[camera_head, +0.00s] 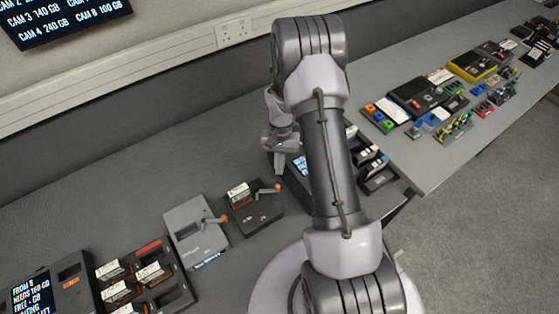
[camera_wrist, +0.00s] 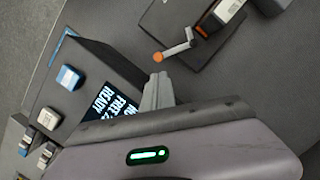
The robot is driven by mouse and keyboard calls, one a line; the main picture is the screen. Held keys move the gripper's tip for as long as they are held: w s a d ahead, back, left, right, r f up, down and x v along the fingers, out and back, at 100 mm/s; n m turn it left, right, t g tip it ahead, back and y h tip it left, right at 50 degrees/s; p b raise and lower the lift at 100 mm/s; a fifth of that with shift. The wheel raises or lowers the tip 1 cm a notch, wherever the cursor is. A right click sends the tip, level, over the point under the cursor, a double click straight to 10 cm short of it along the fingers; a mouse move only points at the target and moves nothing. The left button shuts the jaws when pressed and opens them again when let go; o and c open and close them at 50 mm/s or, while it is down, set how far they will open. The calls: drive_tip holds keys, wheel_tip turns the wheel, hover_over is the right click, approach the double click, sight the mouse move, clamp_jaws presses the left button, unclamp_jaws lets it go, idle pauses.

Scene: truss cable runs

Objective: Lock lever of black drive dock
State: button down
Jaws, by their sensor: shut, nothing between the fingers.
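The black drive dock (camera_head: 255,218) sits on the grey bench left of my arm, with a white-labelled drive (camera_head: 239,195) standing in it. Its grey lever with an orange knob (camera_head: 277,188) sticks out at the dock's right side. In the wrist view the black dock (camera_wrist: 185,18) is at the top, and its lever with the orange knob (camera_wrist: 158,57) points left. My gripper (camera_head: 279,170) is above the bench behind and right of the dock. Its closed fingers (camera_wrist: 158,92) are empty and appear below the knob in the wrist view, with a gap between them.
A grey dock (camera_head: 196,240) with its own orange-tipped lever stands left of the black dock. Drive trays (camera_head: 150,280) are at lower left; more devices (camera_head: 440,95) fill the right bench.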

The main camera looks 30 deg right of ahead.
sight(266, 190)
drive_tip(key=x, duration=0.4)
drive_tip(key=shift+f, duration=0.2)
